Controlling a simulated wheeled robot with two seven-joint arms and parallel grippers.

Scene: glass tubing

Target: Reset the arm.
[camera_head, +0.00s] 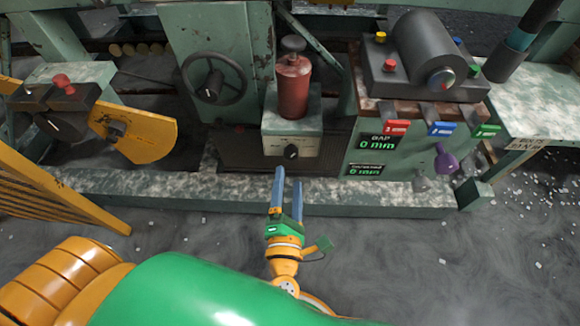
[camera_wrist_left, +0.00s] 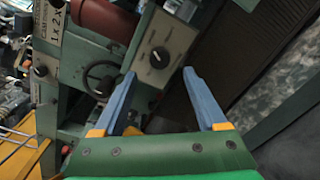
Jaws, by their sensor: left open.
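My left gripper (camera_head: 288,190) has two blue fingers on a green and orange wrist. In the head view it points away from me toward the machine, below a pale control box (camera_head: 291,146) with a black knob. In the left wrist view the fingers of the left gripper (camera_wrist_left: 158,92) stand wide apart with nothing between them. The control box with its knob (camera_wrist_left: 160,57) shows beyond the fingertips. A large green and orange part of my own body fills the lower left of the head view. My right gripper is not in view.
A red cylinder (camera_head: 293,85) stands above the control box. A handwheel (camera_head: 213,80) is to its left. A dark roller unit (camera_head: 425,60), coloured levers (camera_head: 440,129) and a display (camera_head: 375,143) are at right. A yellow guard (camera_head: 140,137) is at left. The grey floor (camera_head: 470,260) is open at lower right.

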